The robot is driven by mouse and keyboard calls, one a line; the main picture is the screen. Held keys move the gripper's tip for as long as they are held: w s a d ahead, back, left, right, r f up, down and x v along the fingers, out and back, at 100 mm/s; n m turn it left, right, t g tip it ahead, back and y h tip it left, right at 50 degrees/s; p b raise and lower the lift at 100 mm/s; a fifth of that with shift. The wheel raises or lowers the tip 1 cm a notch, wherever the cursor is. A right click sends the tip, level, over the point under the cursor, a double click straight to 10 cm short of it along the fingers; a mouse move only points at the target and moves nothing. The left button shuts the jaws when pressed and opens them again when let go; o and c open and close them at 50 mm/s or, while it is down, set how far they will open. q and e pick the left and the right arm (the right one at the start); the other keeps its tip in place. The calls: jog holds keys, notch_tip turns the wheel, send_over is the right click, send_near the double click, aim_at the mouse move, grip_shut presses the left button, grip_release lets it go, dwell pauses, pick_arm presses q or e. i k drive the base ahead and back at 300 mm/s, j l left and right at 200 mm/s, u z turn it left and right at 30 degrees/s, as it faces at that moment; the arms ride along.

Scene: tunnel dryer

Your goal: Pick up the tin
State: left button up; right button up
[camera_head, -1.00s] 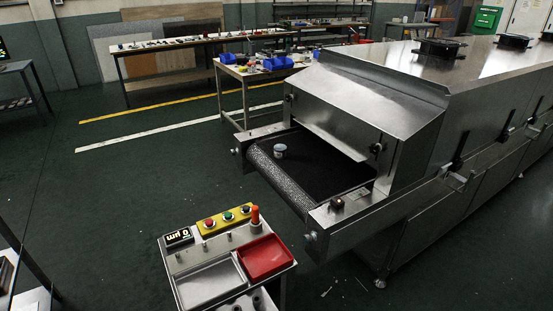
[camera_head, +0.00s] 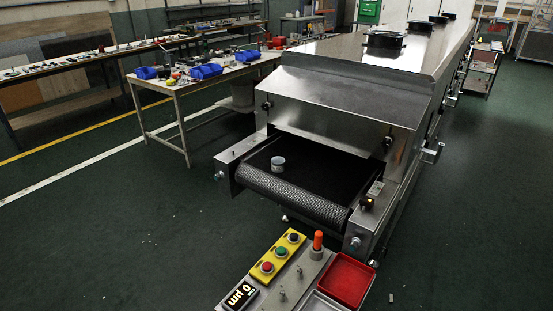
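The tin (camera_head: 278,164) is a small, pale, round container with a light bluish-grey top. It stands upright on the black conveyor belt (camera_head: 318,178) of the tunnel dryer (camera_head: 345,100), near the belt's front left, outside the hood opening. Neither of my grippers shows in the head view, and nothing is touching the tin.
A control stand with buttons, a small display and a red tray (camera_head: 346,281) is at the bottom, in front of the belt. A worktable with blue bins (camera_head: 205,71) stands behind left of the dryer. The green floor at left and right is mostly clear.

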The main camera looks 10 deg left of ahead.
aim_at(278, 162)
jog(key=i+j+z, duration=0.15)
jog(key=j, duration=0.35)
jog(key=i+j+z, duration=0.15)
jog(key=j, duration=0.35)
jog(key=i+j+z, duration=0.15)
jog(key=j, duration=0.35)
jog(key=i+j+z, duration=0.15)
jog(key=j, duration=0.4)
jog(key=j+z, duration=0.2)
jog(key=j, duration=0.3)
jog(key=i, duration=0.05)
